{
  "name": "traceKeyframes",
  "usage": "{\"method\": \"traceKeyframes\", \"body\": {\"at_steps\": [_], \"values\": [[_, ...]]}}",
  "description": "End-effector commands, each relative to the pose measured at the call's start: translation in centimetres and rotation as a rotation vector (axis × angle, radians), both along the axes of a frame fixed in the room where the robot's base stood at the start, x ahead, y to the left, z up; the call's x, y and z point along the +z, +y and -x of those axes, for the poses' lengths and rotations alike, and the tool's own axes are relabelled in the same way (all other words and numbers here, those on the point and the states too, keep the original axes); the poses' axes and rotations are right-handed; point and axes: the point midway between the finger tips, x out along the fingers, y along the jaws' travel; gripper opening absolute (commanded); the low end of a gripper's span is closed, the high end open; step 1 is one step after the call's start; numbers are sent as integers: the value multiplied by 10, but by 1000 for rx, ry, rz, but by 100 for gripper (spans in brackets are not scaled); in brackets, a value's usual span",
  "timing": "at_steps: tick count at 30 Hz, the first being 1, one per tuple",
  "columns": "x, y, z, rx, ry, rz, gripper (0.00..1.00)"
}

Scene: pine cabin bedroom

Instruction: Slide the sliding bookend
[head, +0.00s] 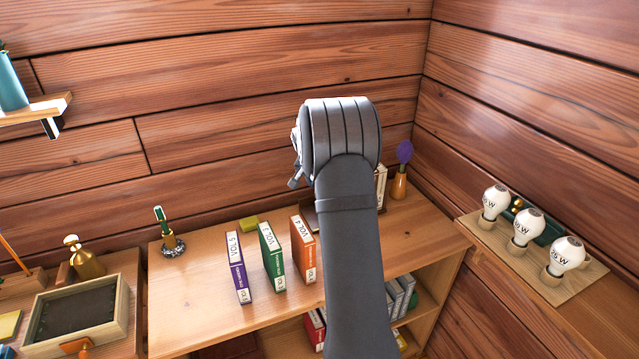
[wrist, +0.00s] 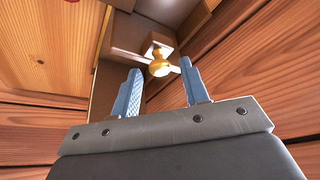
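In the wrist view, a brass knob (wrist: 160,54) stands on a brown wooden piece (wrist: 128,38), which looks like the sliding bookend. My gripper (wrist: 160,66) is open, with its two blue fingers apart. The knob appears between and just beyond the fingertips; I cannot tell whether they touch it. In the head view my arm hides the fingers and most of the bookend. Only a dark brown edge (head: 310,217) and a pale book-like piece (head: 381,183) show beside my arm.
On the shelf top (head: 200,265) stand upright purple (head: 238,267), green (head: 271,257) and orange (head: 303,249) volumes. A vase with a purple flower (head: 399,183) stands near the corner. Light bulbs (head: 527,227) stand on a board at right.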

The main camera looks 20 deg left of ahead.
Motion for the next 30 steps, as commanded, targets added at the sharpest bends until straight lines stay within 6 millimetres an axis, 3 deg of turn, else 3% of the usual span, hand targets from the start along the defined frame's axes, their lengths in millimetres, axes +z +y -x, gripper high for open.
{"method": "traceKeyframes", "body": {"at_steps": [8,21,30], "values": [[18,1,7,0,-2,-1,41],[114,1,47,1,-4,-3,41],[155,0,64,0,-1,-1,41]]}}
